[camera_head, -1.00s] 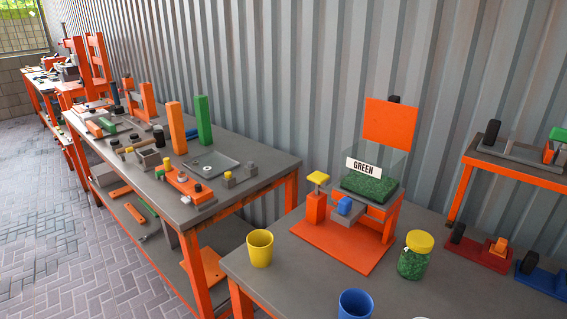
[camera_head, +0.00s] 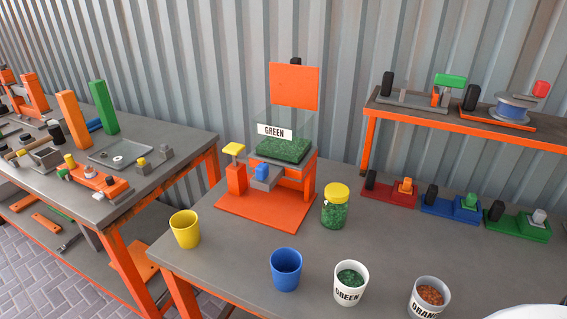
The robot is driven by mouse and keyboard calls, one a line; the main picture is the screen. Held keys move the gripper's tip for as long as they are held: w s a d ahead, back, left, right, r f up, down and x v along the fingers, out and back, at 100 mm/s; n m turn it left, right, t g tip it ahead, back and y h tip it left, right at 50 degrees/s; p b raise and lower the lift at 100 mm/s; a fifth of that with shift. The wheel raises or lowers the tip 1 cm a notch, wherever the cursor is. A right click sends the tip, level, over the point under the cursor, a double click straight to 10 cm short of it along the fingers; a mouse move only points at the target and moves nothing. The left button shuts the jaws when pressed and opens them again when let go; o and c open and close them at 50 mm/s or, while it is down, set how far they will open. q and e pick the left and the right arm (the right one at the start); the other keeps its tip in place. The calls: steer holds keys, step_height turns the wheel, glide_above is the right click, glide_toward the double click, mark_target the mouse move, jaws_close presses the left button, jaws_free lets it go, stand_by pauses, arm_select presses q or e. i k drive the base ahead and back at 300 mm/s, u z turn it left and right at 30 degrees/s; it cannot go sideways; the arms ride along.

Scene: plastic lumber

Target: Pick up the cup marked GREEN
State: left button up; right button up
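The white cup marked GREEN (camera_head: 348,286) stands upright near the front edge of the grey table and holds green granules. To its left is an empty-looking blue cup (camera_head: 286,269). To its right is a white cup with orange granules (camera_head: 428,297), its label partly cut off by the frame's bottom edge. A yellow cup (camera_head: 185,229) stands at the table's left corner. Neither of my grippers shows in the head view.
An orange stand with a clear hopper labelled GREEN (camera_head: 284,149) is at the back left of the table (camera_head: 235,262). A yellow-lidded jar (camera_head: 335,207) of green granules stands behind the GREEN cup. Small red, blue and green devices (camera_head: 460,206) line the back right. A white round thing (camera_head: 525,312) is cut off at the bottom right.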

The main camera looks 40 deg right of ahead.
mark_target(352, 278)
steer(key=z, duration=1.1)
steer(key=k, duration=0.8)
steer(key=z, duration=0.3)
steer(key=i, duration=0.5)
